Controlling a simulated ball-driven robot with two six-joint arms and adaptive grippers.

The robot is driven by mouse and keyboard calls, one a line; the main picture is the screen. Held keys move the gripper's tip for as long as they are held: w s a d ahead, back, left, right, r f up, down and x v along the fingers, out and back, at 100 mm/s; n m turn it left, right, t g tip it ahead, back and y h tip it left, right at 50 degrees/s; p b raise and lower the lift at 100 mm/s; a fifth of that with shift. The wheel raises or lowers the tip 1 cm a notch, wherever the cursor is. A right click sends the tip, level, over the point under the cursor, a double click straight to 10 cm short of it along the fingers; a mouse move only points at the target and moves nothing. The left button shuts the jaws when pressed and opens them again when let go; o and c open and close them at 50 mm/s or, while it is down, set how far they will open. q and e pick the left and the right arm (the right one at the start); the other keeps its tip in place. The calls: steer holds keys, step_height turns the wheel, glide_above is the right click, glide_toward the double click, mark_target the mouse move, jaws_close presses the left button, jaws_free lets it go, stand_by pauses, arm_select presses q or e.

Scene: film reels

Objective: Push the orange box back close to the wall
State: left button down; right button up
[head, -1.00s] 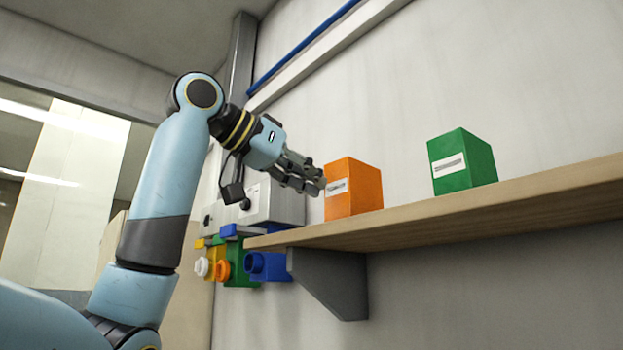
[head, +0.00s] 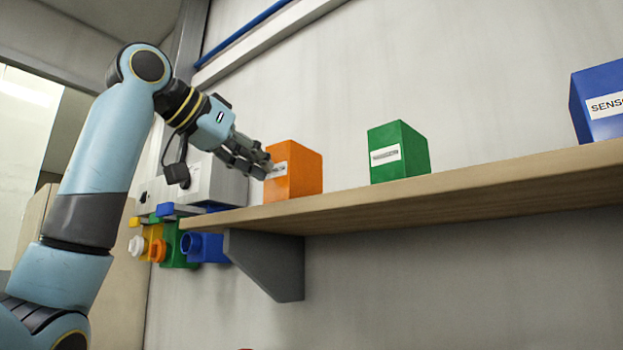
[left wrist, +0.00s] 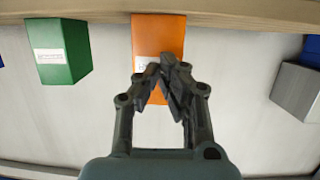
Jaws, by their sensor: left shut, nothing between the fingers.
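The orange box (head: 297,172) stands upright on the wooden shelf, towards its left end, with a white label on its front. It also shows in the left wrist view (left wrist: 158,32), partly hidden behind my fingers. My left gripper (head: 268,170) is shut and empty, with its fingertips at the label side of the box. In the left wrist view the fingertips (left wrist: 168,62) overlap the box's face; I cannot tell whether they touch it. The wall (head: 350,80) rises behind the shelf. My right gripper is not in view.
On the shelf (head: 400,203), a green box (head: 398,152) stands right of the orange one, and a blue box (head: 600,100) stands farther right. Several coloured parts and a grey-white unit (head: 215,183) are at the shelf's left end. A dark bracket (head: 268,262) supports the shelf.

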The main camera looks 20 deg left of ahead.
arm_select(q)
steer(key=shift+w+d, duration=0.25)
steer(key=shift+w, duration=0.35)
steer(key=shift+w+d, duration=0.3)
steer(key=shift+w, duration=0.45)
steer(key=shift+w+d, duration=0.35)
steer(key=shift+w, duration=0.55)
steer(key=shift+w+d, duration=0.4)
steer(key=shift+w, duration=0.55)
steer(key=shift+w+d, duration=0.35)
steer(key=shift+w, duration=0.55)
steer(key=shift+w+d, duration=0.45)
steer(key=shift+w, duration=0.65)
steer(key=shift+w+d, duration=0.4)
steer(key=shift+w, duration=0.7)
steer(key=shift+w+d, duration=0.45)
steer(key=shift+w, duration=0.65)
steer(key=shift+r, duration=0.1)
steer(key=shift+s+a+r, duration=0.1)
steer(key=shift+s+a+r, duration=0.1)
steer(key=shift+s+r, duration=0.1)
steer(key=shift+s, duration=0.05)
steer(key=shift+r+v, duration=0.25)
steer(key=shift+v, duration=0.85)
steer(key=shift+r+v, duration=0.2)
steer(key=shift+v, duration=0.9)
steer(key=shift+w, duration=0.1)
